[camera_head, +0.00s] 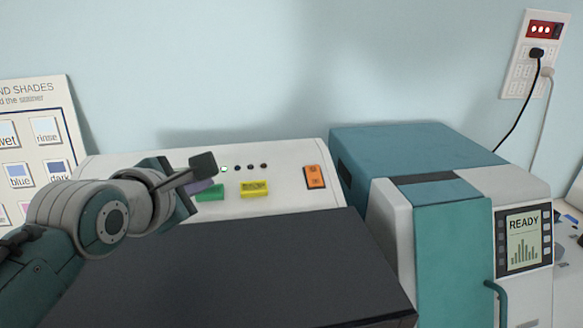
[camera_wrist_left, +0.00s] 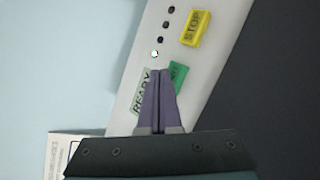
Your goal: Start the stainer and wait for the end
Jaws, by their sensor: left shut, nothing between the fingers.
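The stainer appears to be the white machine (camera_head: 300,198) with a large dark lid (camera_head: 270,265). Its sloped panel has a green button (camera_head: 210,193), a yellow STOP button (camera_head: 254,189) and an orange switch (camera_head: 314,177). In a row of small lamps, the one nearest the READY label (camera_wrist_left: 143,92) is lit (camera_wrist_left: 155,53); the others are dark. My left gripper (camera_head: 206,185) is shut and empty over the panel. In the left wrist view its purple fingertips (camera_wrist_left: 160,72) partly cover the green button (camera_wrist_left: 181,73); contact cannot be told. My right gripper is out of view.
A teal and white machine (camera_head: 440,230) stands to the right, its screen (camera_head: 523,241) reading READY. A printed chart (camera_head: 40,130) stands at the left. A power outlet (camera_head: 533,55) with plugged cords is on the right wall.

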